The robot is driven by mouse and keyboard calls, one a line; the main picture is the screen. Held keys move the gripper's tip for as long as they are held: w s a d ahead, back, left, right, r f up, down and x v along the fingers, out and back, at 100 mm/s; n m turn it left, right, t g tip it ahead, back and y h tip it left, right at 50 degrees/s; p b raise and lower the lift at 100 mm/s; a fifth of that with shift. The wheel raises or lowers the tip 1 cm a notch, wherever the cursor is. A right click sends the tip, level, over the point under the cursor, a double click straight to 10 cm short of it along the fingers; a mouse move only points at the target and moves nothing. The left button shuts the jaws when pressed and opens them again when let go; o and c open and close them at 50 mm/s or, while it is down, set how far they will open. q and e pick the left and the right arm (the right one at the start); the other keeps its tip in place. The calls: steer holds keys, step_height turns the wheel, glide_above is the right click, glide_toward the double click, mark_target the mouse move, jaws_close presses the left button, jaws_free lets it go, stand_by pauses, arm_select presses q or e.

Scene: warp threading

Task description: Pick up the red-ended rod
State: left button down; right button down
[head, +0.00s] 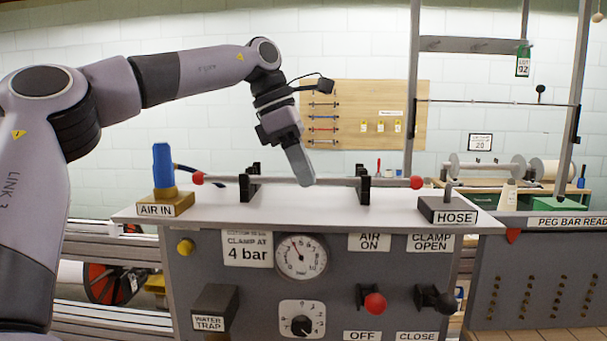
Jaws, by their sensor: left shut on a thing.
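The red-ended rod (335,182) lies level across two black cradles on the white bench top. Its red balls show at the left end and the right end. My left gripper (304,182) points down at the middle of the rod, between the cradles, and is shut on it. The fingers hide a short stretch of the rod. The left cradle (250,183) and the right cradle (364,185) stand to either side of the gripper. My right gripper is not in view.
A blue-topped AIR IN fitting (163,168) stands at the bench's left. A dark HOSE block (447,207) stands at its right. The front panel holds a gauge (301,257) and a red-knobbed lever (374,302). A metal upright (411,100) rises behind the right cradle.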

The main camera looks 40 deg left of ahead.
arm_select(q)
step_height(320, 180, up, 10)
steer(key=shift+f, duration=0.2)
stand_by(0.4)
